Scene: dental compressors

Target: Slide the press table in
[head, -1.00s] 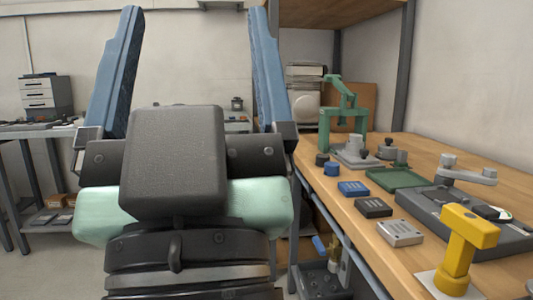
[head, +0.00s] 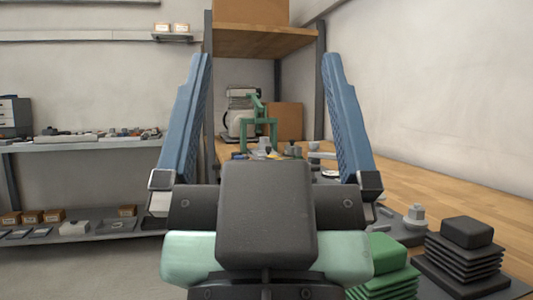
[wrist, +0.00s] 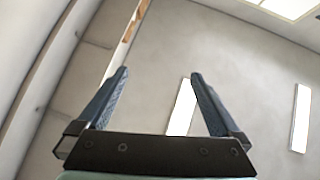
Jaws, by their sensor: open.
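The green press frame (head: 258,128) stands far off on the wooden bench, seen between the two blue fingers of my gripper (head: 266,62). A small grey block (head: 265,143), possibly the press table, shows low in the frame. It is too small to tell how far in it sits. My gripper is raised, wide open and empty, well short of the press. In the wrist view my gripper (wrist: 160,75) is also open, with only ceiling and walls beyond it.
The wooden bench (head: 430,170) runs along the right. Close on its near end are a green ribbed stack (head: 385,265) and a black ribbed stack (head: 466,250). A shelf rack (head: 80,145) with boxes stands at the left wall. Open floor lies at lower left.

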